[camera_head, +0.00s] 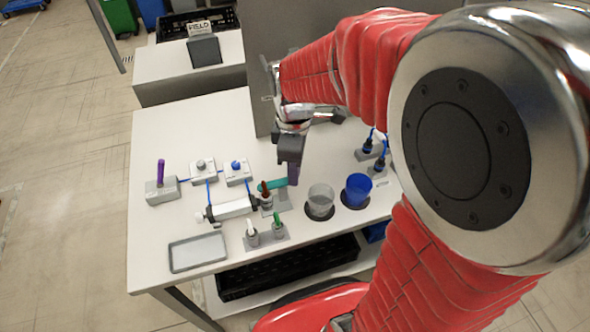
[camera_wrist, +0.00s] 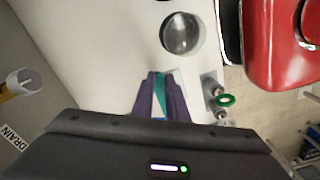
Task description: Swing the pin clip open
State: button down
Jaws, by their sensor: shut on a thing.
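The pin clip is a teal bar (camera_head: 275,184) low over a small grey plate (camera_head: 284,205) in the middle of the white table. My gripper (camera_head: 292,178) points down at its right end. In the wrist view, the purple fingers of my gripper (camera_wrist: 160,80) are closed on the teal bar (camera_wrist: 160,97), which shows between them. A brown-red upright piece (camera_head: 265,192) stands at the bar's left end. The fingers hide part of the clip, and I cannot tell its swing angle.
A clear cup (camera_head: 320,201) and a blue cup (camera_head: 357,189) stand close on the right. A white cylinder (camera_head: 230,209) lies left. Green-topped (camera_head: 278,225) and white-topped (camera_head: 250,233) fittings stand in front. A grey tray (camera_head: 197,252) lies at front left.

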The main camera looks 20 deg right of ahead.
jog(key=shift+s+a+m, duration=0.3)
jog(key=shift+s+m, duration=0.15)
jog(key=shift+m, duration=1.6)
jog(key=shift+s+a+m, duration=0.25)
jog(key=shift+s+m, duration=0.15)
jog(key=shift+m, duration=1.7)
jog(key=shift+s+a+m, duration=0.3)
jog(key=shift+s+m, duration=0.15)
jog(key=shift+m, duration=1.6)
jog(key=c, duration=1.7)
grip_release()
jog(key=shift+c, duration=0.2)
